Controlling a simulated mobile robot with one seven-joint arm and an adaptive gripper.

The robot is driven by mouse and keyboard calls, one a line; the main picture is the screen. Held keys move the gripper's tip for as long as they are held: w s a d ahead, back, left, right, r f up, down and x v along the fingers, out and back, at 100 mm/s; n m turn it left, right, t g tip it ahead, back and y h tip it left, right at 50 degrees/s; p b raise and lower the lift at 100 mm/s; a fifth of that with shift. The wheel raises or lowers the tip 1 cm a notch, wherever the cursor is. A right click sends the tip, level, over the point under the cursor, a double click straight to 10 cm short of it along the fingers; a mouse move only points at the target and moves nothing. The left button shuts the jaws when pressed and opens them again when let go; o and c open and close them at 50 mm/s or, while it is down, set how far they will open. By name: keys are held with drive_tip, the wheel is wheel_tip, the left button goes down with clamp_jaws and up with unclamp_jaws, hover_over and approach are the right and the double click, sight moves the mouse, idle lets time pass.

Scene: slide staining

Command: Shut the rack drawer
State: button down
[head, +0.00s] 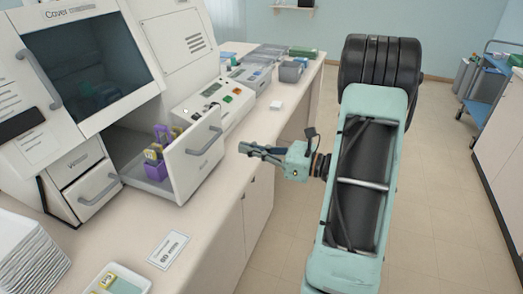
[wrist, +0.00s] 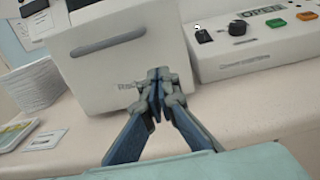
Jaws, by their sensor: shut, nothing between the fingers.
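The rack drawer (head: 190,162) stands pulled out from the white staining machine in the head view. Inside it are purple racks (head: 157,168) with yellowish tops. Its front panel and handle (wrist: 108,44) fill the upper left of the wrist view, with partly hidden lettering near the lower right of the panel. My gripper (head: 245,149) is shut and empty, to the right of the drawer front and apart from it in the head view. In the wrist view its closed fingertips (wrist: 158,75) overlap the lower right edge of the drawer front; I cannot tell whether they touch.
A smaller shut drawer (head: 92,192) is left of the rack drawer. A control panel (head: 213,101) with knobs and buttons lies behind it. A white plate stack (head: 28,258), a tray (head: 118,281) and a label card (head: 168,249) lie on the counter. The counter (head: 225,205) before the drawer is clear.

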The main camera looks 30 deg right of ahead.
drive_tip(key=x, duration=0.7)
drive_tip(key=shift+w+p, duration=0.1)
drive_tip(key=shift+p, duration=0.2)
drive_tip(key=shift+w+a, duration=0.1)
drive_tip(key=shift+a, duration=0.05)
drive_tip(key=b+x, duration=0.3)
drive_tip(key=x, duration=1.5)
drive_tip(key=shift+w+a, duration=0.2)
drive_tip(key=shift+w, duration=0.05)
drive_tip(key=shift+w+a, duration=0.4)
drive_tip(key=shift+w, duration=0.05)
drive_tip(key=shift+r, duration=0.1)
